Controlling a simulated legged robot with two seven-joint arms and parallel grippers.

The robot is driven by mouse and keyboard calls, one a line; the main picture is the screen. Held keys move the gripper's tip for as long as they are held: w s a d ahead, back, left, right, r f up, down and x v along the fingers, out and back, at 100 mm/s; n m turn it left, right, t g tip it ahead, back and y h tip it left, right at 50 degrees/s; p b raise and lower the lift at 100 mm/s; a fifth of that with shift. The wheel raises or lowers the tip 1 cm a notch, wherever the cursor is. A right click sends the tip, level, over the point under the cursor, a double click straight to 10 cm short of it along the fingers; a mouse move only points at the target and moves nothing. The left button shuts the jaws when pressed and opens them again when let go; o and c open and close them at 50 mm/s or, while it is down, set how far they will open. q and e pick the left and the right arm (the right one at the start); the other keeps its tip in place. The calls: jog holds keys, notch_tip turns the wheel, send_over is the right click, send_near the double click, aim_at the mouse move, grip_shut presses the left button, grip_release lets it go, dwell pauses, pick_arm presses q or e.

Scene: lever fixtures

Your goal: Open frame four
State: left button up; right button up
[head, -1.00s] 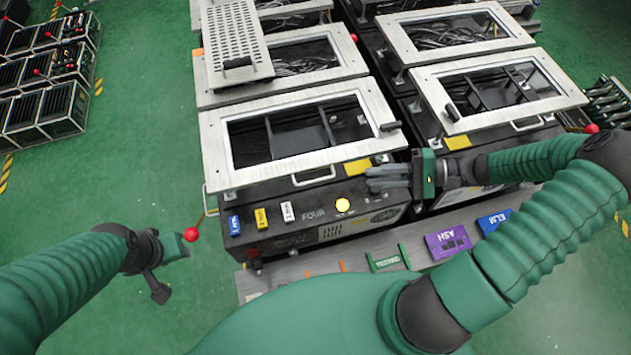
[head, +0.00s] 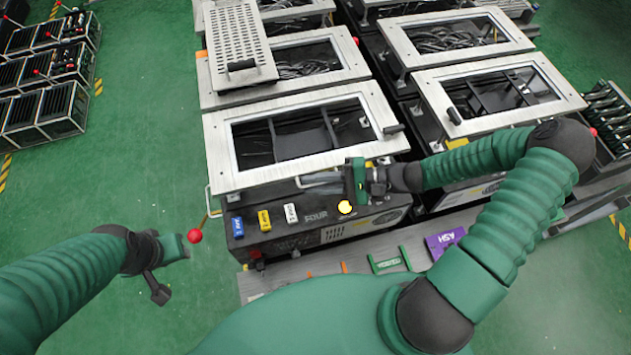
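Frame four is a silver frame (head: 219,155) with a dark window, lying over the black box labelled FOUR (head: 315,216) in the head view. A pale bar handle (head: 310,181) is at its front edge, and a black latch (head: 393,129) is on its right side. My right gripper (head: 322,182) is at the bar handle, its fingers pointing left and overlapping it; the finger gap and any contact are unclear. My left gripper (head: 184,248) is low at the left, beside a red ball knob (head: 195,236) on a lever; its fingers are too small to read.
Blue, yellow and white tags (head: 264,220) and a lit yellow button (head: 345,207) are on the box front. A purple ASH block (head: 440,243) and a green block (head: 387,263) lie on the front ledge. Other framed boxes (head: 500,85) stand behind and right. Green floor is open at left.

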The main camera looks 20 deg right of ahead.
jog(key=shift+d, duration=0.1)
grip_shut()
jog(key=shift+d+f, duration=0.1)
jog(key=shift+f, duration=0.05)
dwell(0.9)
